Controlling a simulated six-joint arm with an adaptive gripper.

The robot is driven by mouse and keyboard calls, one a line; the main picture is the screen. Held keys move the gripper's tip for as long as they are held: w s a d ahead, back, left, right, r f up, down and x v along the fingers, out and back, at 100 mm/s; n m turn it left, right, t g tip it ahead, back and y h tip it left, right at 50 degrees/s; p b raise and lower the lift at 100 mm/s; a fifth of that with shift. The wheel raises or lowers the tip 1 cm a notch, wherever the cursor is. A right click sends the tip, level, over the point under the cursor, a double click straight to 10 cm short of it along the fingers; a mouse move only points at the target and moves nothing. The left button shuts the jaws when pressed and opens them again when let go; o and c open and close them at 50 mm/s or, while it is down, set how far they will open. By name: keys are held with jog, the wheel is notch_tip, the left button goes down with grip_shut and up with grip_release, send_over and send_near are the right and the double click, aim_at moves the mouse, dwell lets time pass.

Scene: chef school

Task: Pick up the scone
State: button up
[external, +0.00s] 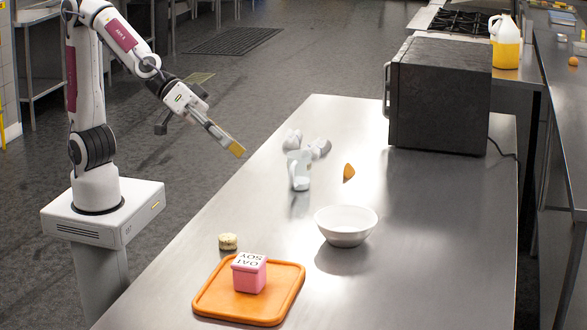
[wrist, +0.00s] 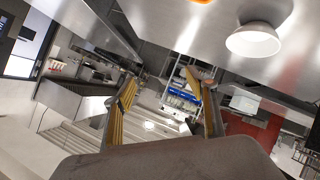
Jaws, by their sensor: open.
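A small round pale-yellow item (external: 228,241), which looks like the scone, sits on the steel table (external: 200,300), just behind the orange board. An orange-brown wedge (external: 348,172) lies farther back, beyond the white bowl. My gripper (external: 236,149) hangs in the air near the table's left edge, well above and behind the round item. In the wrist view my gripper (wrist: 160,80) has its two yellow-padded fingers spread apart with nothing between them. I cannot make out the scone in the wrist view.
An orange board (external: 210,305) holds a pink box (external: 249,275). A white bowl (external: 346,226) stands mid-table and shows in the wrist view (wrist: 253,42). A clear jug (external: 299,172) and pale items (external: 319,148) stand behind it. A dark oven (external: 438,95) fills the back right. The right front is clear.

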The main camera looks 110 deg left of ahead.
jog(key=w+d+f+n+y, duration=0.2)
jog(key=w+f+n, duration=0.1)
jog(key=w+f, duration=0.15)
jog(key=n+g+y, duration=0.5)
jog(key=y, duration=0.9)
send_near(225, 235)
jog(key=shift+x, duration=0.85)
jog(key=shift+a+r, duration=0.1)
jog(key=shift+a, duration=0.1)
jog(key=shift+x, duration=1.2)
